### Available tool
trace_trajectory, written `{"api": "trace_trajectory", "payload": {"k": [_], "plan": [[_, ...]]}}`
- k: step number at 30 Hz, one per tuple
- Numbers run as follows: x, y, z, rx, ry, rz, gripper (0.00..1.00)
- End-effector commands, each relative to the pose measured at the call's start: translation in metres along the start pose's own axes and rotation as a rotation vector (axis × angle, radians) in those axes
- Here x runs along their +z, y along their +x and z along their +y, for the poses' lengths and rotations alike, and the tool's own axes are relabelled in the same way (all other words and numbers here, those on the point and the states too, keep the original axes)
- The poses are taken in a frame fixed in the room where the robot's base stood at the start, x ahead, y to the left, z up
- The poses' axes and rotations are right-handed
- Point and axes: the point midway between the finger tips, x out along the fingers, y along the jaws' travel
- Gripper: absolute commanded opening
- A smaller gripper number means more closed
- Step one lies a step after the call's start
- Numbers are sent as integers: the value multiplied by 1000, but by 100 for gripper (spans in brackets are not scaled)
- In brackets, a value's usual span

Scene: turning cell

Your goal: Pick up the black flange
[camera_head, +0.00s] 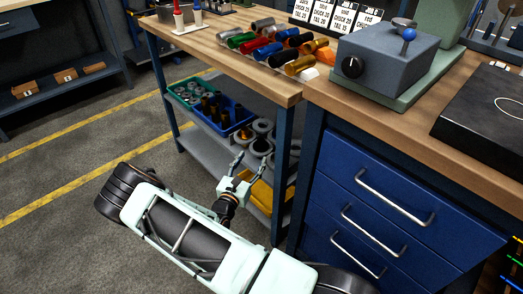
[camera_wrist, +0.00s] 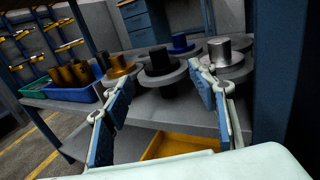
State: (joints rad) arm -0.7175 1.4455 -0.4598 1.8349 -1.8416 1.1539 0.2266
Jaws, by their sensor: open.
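The black flange, a dark upright hub on a round grey disc, stands on the shelf in the wrist view (camera_wrist: 160,65). In the head view a dark-hubbed flange (camera_head: 261,146) at the shelf's front looks like the same one. My gripper (camera_wrist: 163,88) is open and empty, its two blue-padded fingers spread wide. In the wrist view the black flange shows between and beyond the fingers. In the head view my gripper (camera_head: 252,162) is at the shelf's open side, just in front of the flange. I cannot tell whether a finger touches it.
Close by are a gold flange (camera_wrist: 119,67), a steel flange (camera_wrist: 219,52) and a blue flange (camera_wrist: 180,45). A blue bin (camera_wrist: 72,92) of brown parts stands left. A yellow tray (camera_wrist: 178,144) lies below. The workbench top (camera_head: 285,90) and a blue drawer cabinet (camera_head: 400,190) bound the space.

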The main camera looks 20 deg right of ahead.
Motion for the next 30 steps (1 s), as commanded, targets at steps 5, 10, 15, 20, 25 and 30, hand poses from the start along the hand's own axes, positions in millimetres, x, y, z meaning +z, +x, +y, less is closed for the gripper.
{"api": "trace_trajectory", "payload": {"k": [5,10,15,20,25,30], "plan": [[-2,29,-1,-3,2,-1,53],[0,45,0,-2,0,0,53],[-1,62,-1,-4,3,-2,53],[-1,88,-1,-4,3,-2,53],[0,98,0,-2,1,0,53],[1,97,0,-2,1,0,49]]}}
